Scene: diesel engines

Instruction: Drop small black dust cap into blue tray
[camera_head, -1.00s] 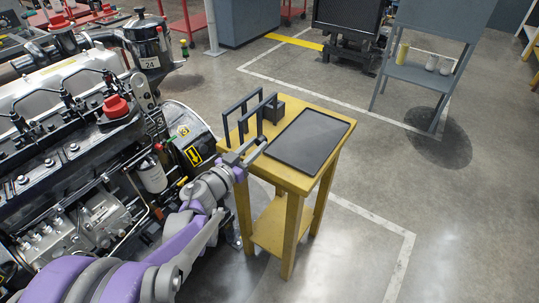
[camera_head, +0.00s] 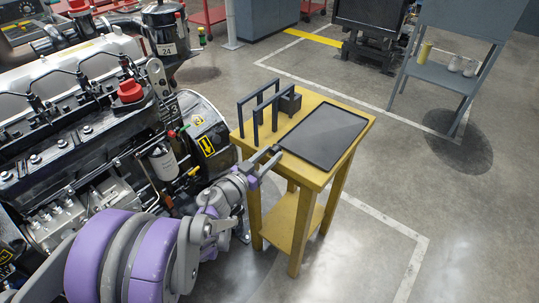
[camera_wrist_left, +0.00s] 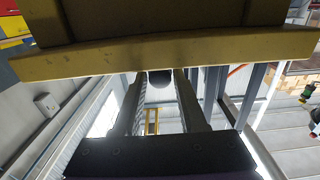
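A dark, flat, rimmed tray (camera_head: 334,113) lies on the right part of a small yellow table (camera_head: 249,125); it looks nearly black rather than blue and empty. My left gripper (camera_head: 272,156) is at the table's near edge, left of the tray's near corner. In the left wrist view a small, dark, rounded piece, apparently the dust cap (camera_wrist_left: 160,78), sits between the two fingertips, which appear to close on it. The table's yellow edge crosses the wrist view just past the fingertips. The cap is not distinct in the head view. My right gripper is not in view.
A diesel engine (camera_head: 90,120) fills the left side. A grey stand (camera_head: 440,75) is at the back right. The floor right of the table is clear.

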